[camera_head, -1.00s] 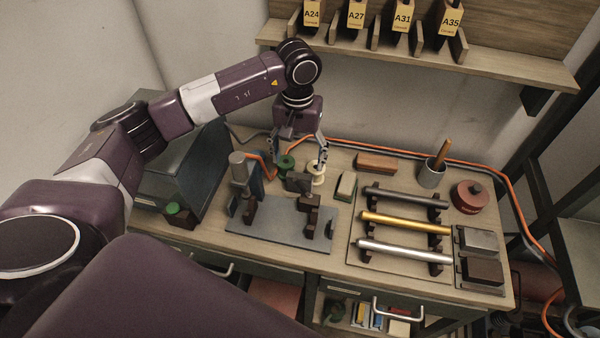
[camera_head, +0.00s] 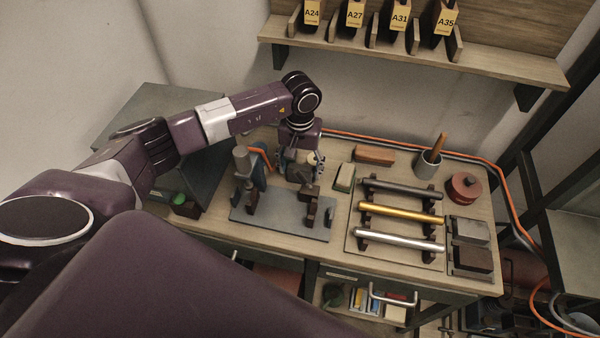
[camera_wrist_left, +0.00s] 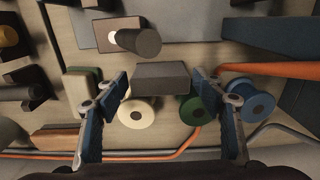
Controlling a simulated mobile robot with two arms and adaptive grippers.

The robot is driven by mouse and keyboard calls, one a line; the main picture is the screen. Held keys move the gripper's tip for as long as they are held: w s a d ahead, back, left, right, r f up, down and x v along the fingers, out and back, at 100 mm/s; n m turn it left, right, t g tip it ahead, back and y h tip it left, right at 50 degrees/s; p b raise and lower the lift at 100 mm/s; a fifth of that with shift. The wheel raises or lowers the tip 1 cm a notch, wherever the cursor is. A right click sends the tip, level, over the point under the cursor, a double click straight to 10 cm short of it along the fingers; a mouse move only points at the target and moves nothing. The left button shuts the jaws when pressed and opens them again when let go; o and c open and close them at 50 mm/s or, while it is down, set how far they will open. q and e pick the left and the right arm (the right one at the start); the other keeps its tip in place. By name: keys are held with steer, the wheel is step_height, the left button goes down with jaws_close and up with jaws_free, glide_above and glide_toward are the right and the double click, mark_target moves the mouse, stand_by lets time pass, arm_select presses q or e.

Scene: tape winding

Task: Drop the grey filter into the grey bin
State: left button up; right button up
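A dark grey block (camera_head: 299,172), which looks like the grey filter, sits at the back of the bench, beyond a grey plate. It also shows in the left wrist view (camera_wrist_left: 160,78). My left gripper (camera_head: 302,161) is low over it, pointing down. In the left wrist view its fingers (camera_wrist_left: 160,92) are spread on either side of the block, with visible gaps. My right gripper is out of view. Two small rectangular holders stand at the bench's right edge, one grey (camera_head: 470,231) and one brownish (camera_head: 472,260). I cannot tell whether the grey one is the grey bin.
Cream (camera_wrist_left: 136,112), green (camera_wrist_left: 194,109) and blue (camera_wrist_left: 251,99) spools stand close to my left fingers. A grey plate (camera_head: 272,220) with dark supports lies in front. Several rods (camera_head: 400,212) on a rack, a cup (camera_head: 427,165) and a red round container (camera_head: 464,187) are to the right.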

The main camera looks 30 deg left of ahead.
arm_select(q)
steer(key=c, duration=0.7)
